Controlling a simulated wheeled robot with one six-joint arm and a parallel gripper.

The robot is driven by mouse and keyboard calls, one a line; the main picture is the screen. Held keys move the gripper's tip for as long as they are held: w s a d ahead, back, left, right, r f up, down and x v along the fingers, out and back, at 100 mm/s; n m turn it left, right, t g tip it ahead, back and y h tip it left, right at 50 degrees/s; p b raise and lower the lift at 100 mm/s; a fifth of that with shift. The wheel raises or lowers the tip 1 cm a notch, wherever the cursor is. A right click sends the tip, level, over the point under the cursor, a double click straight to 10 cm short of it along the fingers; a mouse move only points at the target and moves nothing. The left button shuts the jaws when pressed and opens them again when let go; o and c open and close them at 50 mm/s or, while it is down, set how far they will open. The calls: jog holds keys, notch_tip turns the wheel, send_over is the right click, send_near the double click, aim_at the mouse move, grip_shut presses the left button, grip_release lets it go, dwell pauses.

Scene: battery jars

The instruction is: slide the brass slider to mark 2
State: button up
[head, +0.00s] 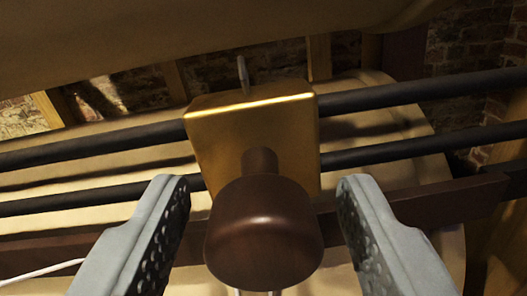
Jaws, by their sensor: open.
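The brass slider (220,133) is a shiny block riding on two dark parallel rods (420,92). A dark brown round knob (262,235) sticks out from its front toward me on a short stem. A thin grey pointer (242,72) stands up from the slider's top edge. My gripper (265,190) is open, one finger on each side of the knob, with gaps visible between the fingers and the knob. No numbered marks can be read in this view, so I cannot tell which mark the slider is at.
A dark reddish-brown wooden bar (420,206) runs across below the rods, partly behind the knob and fingers. A tan surface (200,40) hangs over the top. A white cable (40,272) lies at lower left. Brick wall (480,45) shows behind. The rods are clear on both sides of the slider.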

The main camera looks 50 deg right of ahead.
jog(key=shift+w+d, duration=0.25)
jog(key=shift+d, duration=0.1)
grip_shut()
jog(key=w+a, duration=2.6)
jog(key=w, duration=0.4)
jog(key=shift+w, duration=0.25)
grip_release()
jog(key=shift+a, duration=0.1)
jog(key=v, duration=1.7)
jog(key=shift+s, duration=0.2)
